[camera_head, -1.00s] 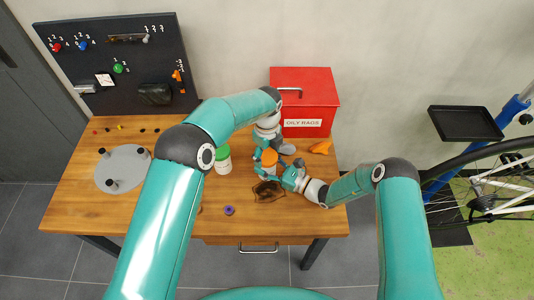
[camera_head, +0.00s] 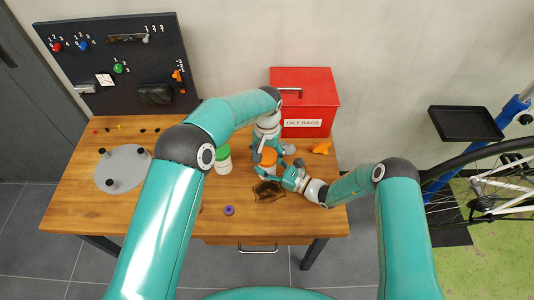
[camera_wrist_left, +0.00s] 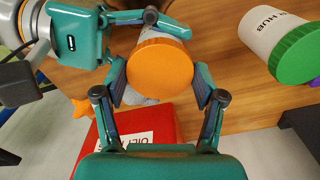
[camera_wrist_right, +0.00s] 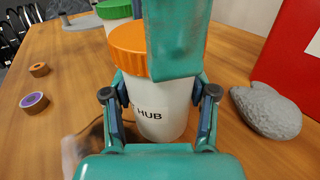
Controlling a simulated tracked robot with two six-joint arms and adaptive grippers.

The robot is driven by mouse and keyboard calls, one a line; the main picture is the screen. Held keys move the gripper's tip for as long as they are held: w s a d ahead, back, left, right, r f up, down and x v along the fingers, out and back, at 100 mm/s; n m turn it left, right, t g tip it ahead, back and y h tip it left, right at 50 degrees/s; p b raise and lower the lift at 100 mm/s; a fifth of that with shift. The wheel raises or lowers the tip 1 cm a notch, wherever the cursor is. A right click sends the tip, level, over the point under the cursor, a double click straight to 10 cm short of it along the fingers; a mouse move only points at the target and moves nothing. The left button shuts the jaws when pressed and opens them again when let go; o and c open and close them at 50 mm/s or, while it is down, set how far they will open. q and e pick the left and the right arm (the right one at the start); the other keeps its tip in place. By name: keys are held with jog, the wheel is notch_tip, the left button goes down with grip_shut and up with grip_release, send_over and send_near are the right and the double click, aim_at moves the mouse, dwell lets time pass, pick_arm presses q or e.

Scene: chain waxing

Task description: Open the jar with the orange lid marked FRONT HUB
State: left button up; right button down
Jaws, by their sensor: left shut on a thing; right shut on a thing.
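The jar with the orange lid (camera_head: 269,157) stands upright on the bench, with part of its label reading HUB on the white body (camera_wrist_right: 168,125) in the right wrist view. My left gripper (camera_wrist_left: 160,80) comes from above and is shut on the orange lid, a finger on each side. My right gripper (camera_wrist_right: 160,112) is shut on the white body, below the lid. One teal finger of my left gripper hides part of the lid and body in the right wrist view. The lid sits on the jar.
A second white jar with a green lid (camera_head: 222,153) stands just left. A red OILY RAGS bin (camera_head: 305,95) is behind. A grey lump (camera_wrist_right: 266,110), an orange object (camera_head: 321,147), a dark brown patch (camera_head: 268,191) and a purple ring (camera_head: 229,210) lie nearby.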

aim_at(267, 156)
pick_arm(q)
jog(key=n, duration=0.6)
jog(key=shift+w+n, duration=0.1)
jog(key=shift+n, duration=0.3)
pick_arm(e)
jog(key=shift+s+a, duration=0.1)
pick_arm(q)
jog(key=n, duration=0.6)
jog(key=shift+r, duration=0.3)
jog(key=shift+r, duration=0.8)
jog(key=shift+r, duration=0.15)
jog(key=shift+r, duration=1.95)
pick_arm(e)
jog(key=shift+c, duration=1.2)
grip_release()
